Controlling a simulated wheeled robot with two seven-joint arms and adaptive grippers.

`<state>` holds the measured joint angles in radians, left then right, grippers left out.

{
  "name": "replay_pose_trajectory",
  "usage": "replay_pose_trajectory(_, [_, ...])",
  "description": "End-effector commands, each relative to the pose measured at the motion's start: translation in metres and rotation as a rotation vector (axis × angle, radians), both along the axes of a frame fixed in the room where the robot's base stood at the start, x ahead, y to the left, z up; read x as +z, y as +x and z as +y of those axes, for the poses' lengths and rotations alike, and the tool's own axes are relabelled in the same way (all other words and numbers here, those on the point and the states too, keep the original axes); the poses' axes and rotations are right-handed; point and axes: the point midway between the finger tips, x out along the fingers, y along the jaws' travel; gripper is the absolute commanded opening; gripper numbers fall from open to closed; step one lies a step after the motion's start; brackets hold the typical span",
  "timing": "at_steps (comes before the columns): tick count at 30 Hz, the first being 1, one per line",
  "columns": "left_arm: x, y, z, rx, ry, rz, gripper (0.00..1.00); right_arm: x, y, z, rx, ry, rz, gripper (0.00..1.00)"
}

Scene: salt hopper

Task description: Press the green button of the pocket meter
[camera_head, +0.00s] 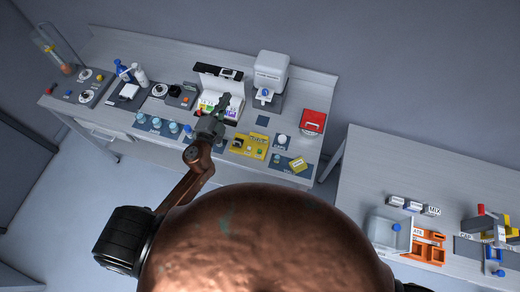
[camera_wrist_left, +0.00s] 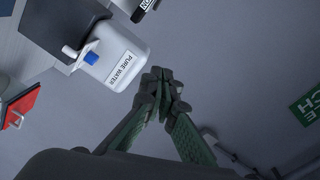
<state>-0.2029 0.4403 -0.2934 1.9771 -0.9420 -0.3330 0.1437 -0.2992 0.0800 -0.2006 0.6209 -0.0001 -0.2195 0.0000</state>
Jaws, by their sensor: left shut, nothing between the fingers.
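A yellow panel (camera_head: 248,147) with small controls, one of them greenish, lies near the front edge of the left bench. My left gripper (camera_head: 223,103) is above the bench, behind and left of the yellow panel, in front of a white rack with coloured labels. In the left wrist view its fingers (camera_wrist_left: 162,82) are shut and empty, apart from everything. My right gripper is out of view.
A white pure-water tank (camera_head: 270,74) stands behind, right of the gripper; it also shows in the left wrist view (camera_wrist_left: 118,60). Several blue-topped items line the front edge. A second bench (camera_head: 370,160) is at right.

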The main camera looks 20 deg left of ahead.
Motion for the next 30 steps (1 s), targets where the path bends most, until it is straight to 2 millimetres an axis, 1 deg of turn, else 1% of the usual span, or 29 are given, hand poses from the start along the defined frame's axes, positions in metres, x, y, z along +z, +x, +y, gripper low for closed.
replay_pose_trajectory(1, [0.02,0.006,-0.027,-0.093,0.089,-0.052,0.0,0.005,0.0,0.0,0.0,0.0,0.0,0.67])
replay_pose_trajectory(2, [0.028,0.007,-0.045,-0.155,0.147,-0.083,0.0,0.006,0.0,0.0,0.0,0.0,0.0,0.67])
replay_pose_trajectory(3, [0.037,0.007,-0.07,-0.24,0.227,-0.12,0.0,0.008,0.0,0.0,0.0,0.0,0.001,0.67])
replay_pose_trajectory(5, [0.042,0.002,-0.109,-0.382,0.366,-0.164,0.0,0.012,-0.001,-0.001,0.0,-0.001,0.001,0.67])
replay_pose_trajectory(6, [0.039,-0.003,-0.135,-0.484,0.469,-0.185,0.0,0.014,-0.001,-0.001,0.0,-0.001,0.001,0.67])
replay_pose_trajectory(8, [0.022,-0.015,-0.167,-0.644,0.641,-0.196,0.0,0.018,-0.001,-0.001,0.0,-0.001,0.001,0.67])
replay_pose_trajectory(9, [0.004,-0.024,-0.182,-0.747,0.761,-0.188,0.0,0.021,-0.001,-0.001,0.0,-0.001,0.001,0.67])
replay_pose_trajectory(10, [-0.012,-0.03,-0.189,-0.819,0.847,-0.174,0.0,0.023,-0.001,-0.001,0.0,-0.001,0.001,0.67])
replay_pose_trajectory(11, [-0.029,-0.035,-0.191,-0.883,0.929,-0.154,0.0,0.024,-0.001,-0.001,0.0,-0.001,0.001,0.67])
replay_pose_trajectory(12, [-0.05,-0.042,-0.189,-0.957,1.027,-0.121,0.0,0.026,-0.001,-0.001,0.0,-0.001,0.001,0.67])
replay_pose_trajectory(14, [-0.077,-0.048,-0.18,-1.04,1.147,-0.068,0.0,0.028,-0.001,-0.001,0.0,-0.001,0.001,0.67])
replay_pose_trajectory(15, [-0.092,-0.051,-0.172,-1.081,1.211,-0.035,0.0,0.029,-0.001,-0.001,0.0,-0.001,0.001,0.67])
replay_pose_trajectory(18, [-0.117,-0.055,-0.154,-1.145,1.323,0.034,0.0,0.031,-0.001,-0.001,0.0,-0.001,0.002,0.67])
replay_pose_trajectory(21, [-0.128,-0.056,-0.143,-1.173,1.375,0.072,0.0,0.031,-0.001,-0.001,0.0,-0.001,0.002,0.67])
replay_pose_trajectory(23, [-0.131,-0.056,-0.14,-1.18,1.39,0.083,0.0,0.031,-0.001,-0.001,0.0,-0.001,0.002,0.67])
replay_pose_trajectory(30, [-0.132,-0.057,-0.139,-1.184,1.393,0.085,0.0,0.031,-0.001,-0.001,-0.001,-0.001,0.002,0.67])
